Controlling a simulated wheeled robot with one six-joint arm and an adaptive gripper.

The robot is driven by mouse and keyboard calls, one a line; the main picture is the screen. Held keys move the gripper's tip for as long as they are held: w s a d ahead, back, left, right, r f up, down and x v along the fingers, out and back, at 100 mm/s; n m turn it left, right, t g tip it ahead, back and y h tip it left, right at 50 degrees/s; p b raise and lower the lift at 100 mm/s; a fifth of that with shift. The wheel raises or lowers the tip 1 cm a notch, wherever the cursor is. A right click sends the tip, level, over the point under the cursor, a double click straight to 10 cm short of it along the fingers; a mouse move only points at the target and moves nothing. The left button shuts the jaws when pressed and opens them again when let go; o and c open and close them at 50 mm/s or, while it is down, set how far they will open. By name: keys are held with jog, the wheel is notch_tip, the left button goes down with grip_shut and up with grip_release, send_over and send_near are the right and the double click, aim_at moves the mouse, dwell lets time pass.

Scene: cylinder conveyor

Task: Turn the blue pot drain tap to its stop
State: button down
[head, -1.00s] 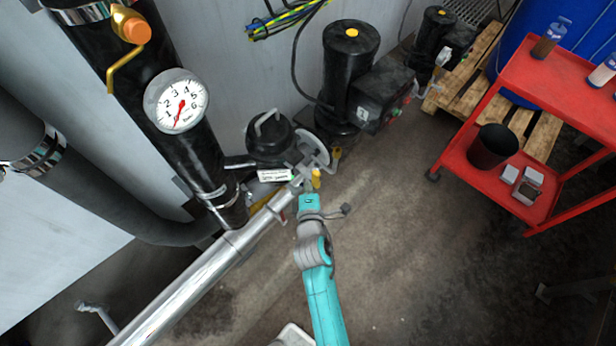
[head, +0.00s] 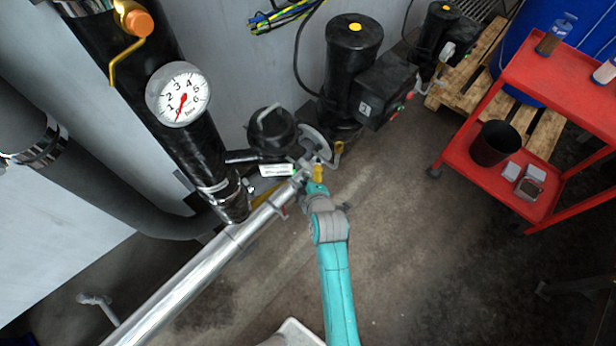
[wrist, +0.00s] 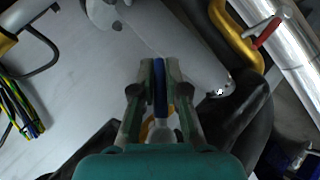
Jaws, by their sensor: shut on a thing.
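In the wrist view the tap's narrow blue handle (wrist: 159,88) stands upright between my two fingertips. My gripper (wrist: 160,100) is shut on it, one finger on each side. A pale round part and a yellow curved piece show below the handle, between the fingers. In the head view my gripper (head: 314,188) reaches in beside a black pot (head: 271,132) on the pipework; the blue handle cannot be made out there. A yellow part (head: 318,172) shows just beyond the gripper. The tap's body is largely hidden by the fingers.
A shiny pipe (head: 195,280) runs to the lower left of my arm. A pressure gauge (head: 178,95) sits on a black pipe. A black pump (head: 351,65) stands behind. A red cart (head: 560,80) stands at the right. Open floor lies between the cart and my arm.

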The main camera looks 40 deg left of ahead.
jog(key=shift+s+a+f+m+g, duration=0.1)
jog(key=shift+s+f+m+g, duration=0.4)
jog(key=shift+g, duration=0.75)
jog(key=shift+s+d+f+m+g, duration=0.1)
jog(key=shift+s+f+m+g, duration=0.05)
jog(key=shift+s+m+g, duration=0.9)
jog(key=shift+s+a+f+m+g, duration=0.1)
jog(key=shift+s+f+m+g, duration=0.3)
jog(key=shift+g, duration=1)
jog(key=shift+s, duration=0.15)
jog(key=c, duration=1.2)
grip_release()
jog(key=shift+r, duration=0.1)
jog(key=v, duration=1.2)
